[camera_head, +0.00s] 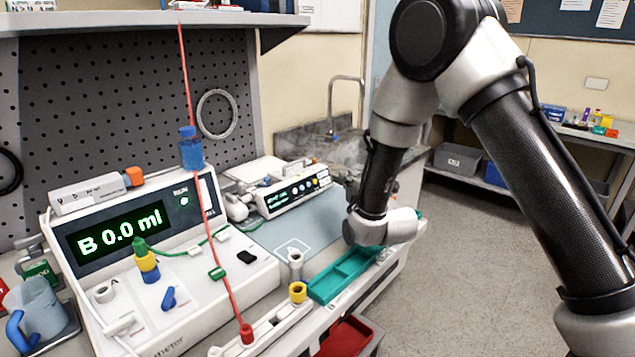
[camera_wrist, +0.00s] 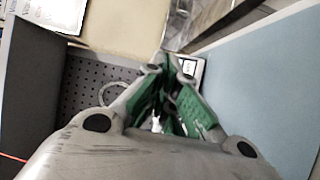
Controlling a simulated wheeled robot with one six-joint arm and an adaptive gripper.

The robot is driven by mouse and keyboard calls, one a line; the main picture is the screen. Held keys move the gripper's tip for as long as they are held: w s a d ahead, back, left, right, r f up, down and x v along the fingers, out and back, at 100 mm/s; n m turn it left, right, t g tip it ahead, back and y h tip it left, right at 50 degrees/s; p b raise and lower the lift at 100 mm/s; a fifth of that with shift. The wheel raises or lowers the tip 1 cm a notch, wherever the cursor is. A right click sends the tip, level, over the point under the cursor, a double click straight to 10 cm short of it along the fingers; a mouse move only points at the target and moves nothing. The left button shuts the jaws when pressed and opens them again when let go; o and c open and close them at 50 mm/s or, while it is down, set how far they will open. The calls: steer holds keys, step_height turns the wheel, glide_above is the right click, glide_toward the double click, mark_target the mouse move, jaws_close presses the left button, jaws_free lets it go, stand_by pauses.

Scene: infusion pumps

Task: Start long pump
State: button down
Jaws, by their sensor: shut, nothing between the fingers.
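A low, long white pump (camera_head: 290,191) lies at the back of the bench, with a dark panel, small lit text too small to read and a row of round buttons. A larger white unit (camera_head: 165,285) stands at front left; its green display (camera_head: 118,232) reads "B 0.0 ml". I cannot tell for sure which one is the long pump. My gripper (camera_wrist: 168,65) shows in the wrist view, its green-padded fingers together and empty. In the head view its fingers are mostly hidden behind my wrist, right of both units and apart from them.
A teal tray (camera_head: 345,275) lies at the bench's right edge. A red line runs down past a blue-capped bottle (camera_head: 190,150) to a red fitting (camera_head: 246,334). A jug (camera_head: 38,310) stands at far left. A shelf (camera_head: 150,20) overhangs the bench.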

mark_target(315, 182)
steer(key=shift+w+a+f, duration=0.6)
steer(key=shift+w+a, duration=0.2)
steer(key=shift+a, duration=0.25)
steer(key=shift+w+a+f, duration=0.6)
steer(key=shift+w+a, duration=0.15)
steer(key=shift+a, duration=0.25)
steer(key=shift+w+a+f, duration=0.6)
steer(key=shift+w+a, duration=0.2)
steer(key=shift+a, duration=0.25)
steer(key=shift+w+a+f, duration=0.15)
steer(key=shift+w+a, duration=0.1)
steer(key=shift+a, duration=0.05)
